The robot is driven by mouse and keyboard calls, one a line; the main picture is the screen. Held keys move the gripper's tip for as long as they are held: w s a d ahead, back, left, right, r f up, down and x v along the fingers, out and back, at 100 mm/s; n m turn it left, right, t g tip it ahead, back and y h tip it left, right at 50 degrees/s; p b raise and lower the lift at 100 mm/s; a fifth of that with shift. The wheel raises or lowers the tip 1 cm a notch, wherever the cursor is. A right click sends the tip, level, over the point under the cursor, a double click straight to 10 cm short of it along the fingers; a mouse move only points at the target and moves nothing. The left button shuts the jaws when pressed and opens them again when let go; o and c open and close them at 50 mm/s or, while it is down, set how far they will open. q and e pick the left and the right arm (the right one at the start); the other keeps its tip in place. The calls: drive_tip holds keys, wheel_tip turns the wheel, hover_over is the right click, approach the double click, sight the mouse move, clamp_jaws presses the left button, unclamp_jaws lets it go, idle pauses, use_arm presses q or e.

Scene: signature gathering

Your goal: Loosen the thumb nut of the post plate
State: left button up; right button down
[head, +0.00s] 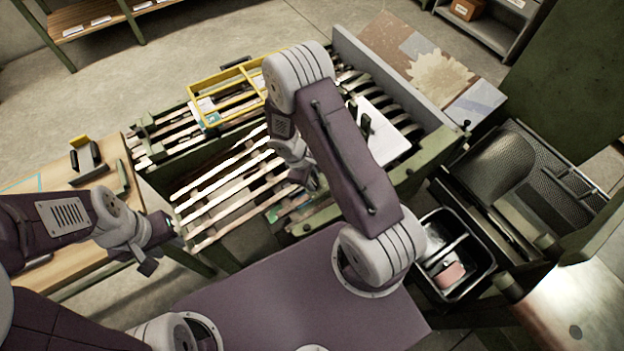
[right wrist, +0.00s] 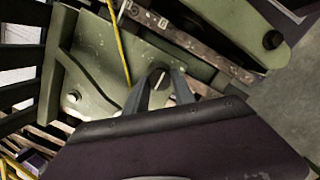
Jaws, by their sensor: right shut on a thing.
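My right gripper (right wrist: 162,92) is shut on a small dark round piece between its fingertips, which I take to be the thumb nut (right wrist: 159,77). It sits against a worn green metal plate (right wrist: 98,78), which looks like the post plate. The fingers hide much of the nut, so its thread cannot be seen. In the head view my right gripper (head: 312,182) is at the near side of the slatted machine, partly covered by my arm. My left gripper (head: 160,245) hangs empty beside the wooden table; its finger opening is unclear.
A marked metal bar (right wrist: 180,35) and a yellow cord (right wrist: 120,50) are close to the right gripper. The slatted machine (head: 215,200) carries a yellow frame (head: 225,92). A black tray (head: 480,250) stands at right. A wooden table (head: 60,190) is at left.

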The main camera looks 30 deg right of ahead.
drive_tip(key=c, duration=1.1)
unclamp_jaws()
drive_tip(key=shift+o, duration=0.2)
drive_tip(key=shift+r, duration=0.1)
drive_tip(key=p+v, duration=0.1)
drive_tip(key=v, duration=0.8)
drive_tip(key=shift+p, duration=0.35)
